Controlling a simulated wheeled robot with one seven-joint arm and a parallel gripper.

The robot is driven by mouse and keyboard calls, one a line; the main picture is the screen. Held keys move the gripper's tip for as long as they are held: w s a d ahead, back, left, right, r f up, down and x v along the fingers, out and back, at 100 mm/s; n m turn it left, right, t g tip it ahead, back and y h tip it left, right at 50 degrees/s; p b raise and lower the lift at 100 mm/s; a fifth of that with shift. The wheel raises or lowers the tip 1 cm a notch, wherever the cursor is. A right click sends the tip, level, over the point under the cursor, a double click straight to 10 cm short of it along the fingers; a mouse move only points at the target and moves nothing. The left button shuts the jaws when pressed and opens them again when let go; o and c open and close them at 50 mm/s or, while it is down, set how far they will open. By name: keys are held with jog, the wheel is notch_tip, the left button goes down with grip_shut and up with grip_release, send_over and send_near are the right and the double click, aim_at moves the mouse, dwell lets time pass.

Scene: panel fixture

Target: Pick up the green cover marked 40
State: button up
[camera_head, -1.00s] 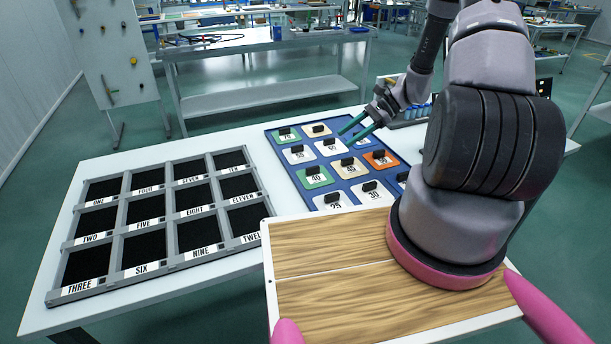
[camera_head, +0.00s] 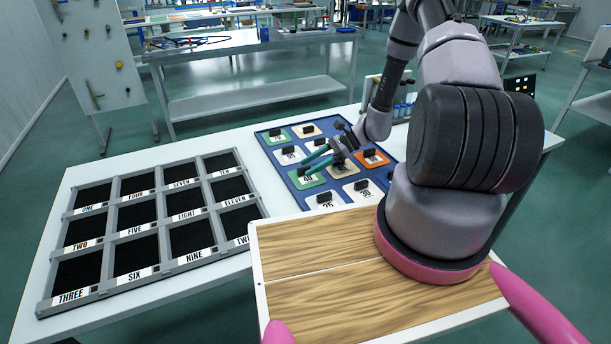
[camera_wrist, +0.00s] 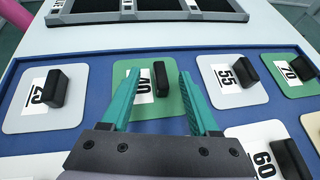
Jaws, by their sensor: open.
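The green cover marked 40 (camera_head: 303,179) lies in the blue tray (camera_head: 264,141) on the white table. In the wrist view the green cover (camera_wrist: 175,98) has a black upright handle (camera_wrist: 160,78) at its middle and a white 40 label. My gripper (camera_head: 312,163) is open with green fingers. In the wrist view its fingertips (camera_wrist: 158,76) stand on either side of the handle, with a gap on both sides. I cannot tell whether the fingers have come down to the handle's height.
In the wrist view, cover 25 (camera_wrist: 30,118) lies left, covers 55 (camera_wrist: 250,95) and 70 (camera_wrist: 280,88) right, and 60 (camera_wrist: 262,132) lower right. A grey frame (camera_head: 107,220) with several black compartments stands left of the tray.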

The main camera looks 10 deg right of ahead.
jog(key=shift+x, duration=1.15)
grip_shut()
